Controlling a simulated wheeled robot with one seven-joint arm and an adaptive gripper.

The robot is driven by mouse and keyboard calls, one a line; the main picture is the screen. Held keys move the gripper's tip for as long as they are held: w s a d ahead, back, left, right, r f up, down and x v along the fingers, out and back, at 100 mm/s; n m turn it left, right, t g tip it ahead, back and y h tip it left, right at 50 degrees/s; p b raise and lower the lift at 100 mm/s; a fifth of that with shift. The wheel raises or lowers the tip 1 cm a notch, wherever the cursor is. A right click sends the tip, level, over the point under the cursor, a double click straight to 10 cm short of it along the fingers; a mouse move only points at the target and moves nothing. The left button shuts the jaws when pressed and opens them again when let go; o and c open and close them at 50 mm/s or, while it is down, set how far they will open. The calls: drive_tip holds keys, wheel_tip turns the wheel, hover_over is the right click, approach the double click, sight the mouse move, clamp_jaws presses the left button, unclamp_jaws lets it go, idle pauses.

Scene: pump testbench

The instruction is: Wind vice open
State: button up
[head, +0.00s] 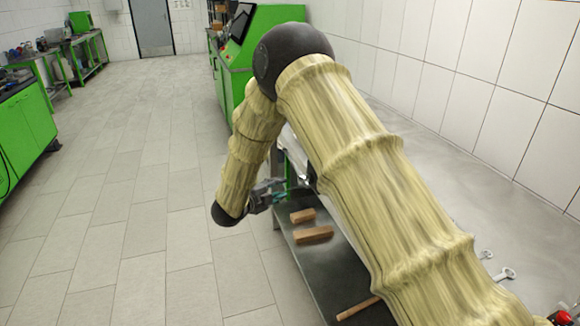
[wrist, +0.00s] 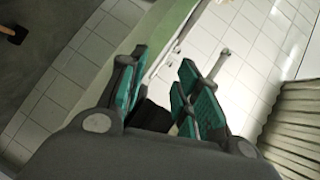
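My gripper (head: 268,192) is beside the near-left edge of the dark bench, at the end of my bent arm. In the wrist view its two teal-padded fingers (wrist: 163,68) stand apart, with a clear gap between their tips. A thin metal rod with a rounded end (wrist: 221,61) shows just beyond the right finger; it looks like a vice handle. I cannot tell whether the finger touches it. A dark shape (wrist: 151,116) sits low between the fingers, and I cannot tell what it is. The vice body is not clearly seen; my arm hides much of that area in the head view.
Wooden blocks (head: 313,235) lie on the dark bench top (head: 318,268), with a wooden handle (head: 357,308) nearer. Wrenches (head: 504,274) lie at the right. A green machine (head: 233,80) stands behind. The tiled floor (head: 130,220) to the left is clear.

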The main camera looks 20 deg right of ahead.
sight(290, 157)
wheel_tip(290, 157, up, 9)
drive_tip(key=w+a+m+g+h, duration=0.2)
drive_tip(key=a+m+g, duration=0.1)
drive_tip(key=m, duration=0.4)
drive_tip(key=p+x, duration=0.1)
drive_tip(key=x, duration=0.8)
drive_tip(key=shift+w+d, duration=0.25)
drive_tip(key=shift+d, duration=0.05)
drive_tip(key=shift+w+d+f+p, duration=0.1)
drive_tip(key=shift+d+p, duration=0.1)
drive_tip(key=shift+d, duration=0.1)
drive_tip(key=shift+w+d+f+p, duration=0.1)
drive_tip(key=shift+w+d+p, duration=0.05)
drive_tip(key=shift+d, duration=0.15)
clamp_jaws()
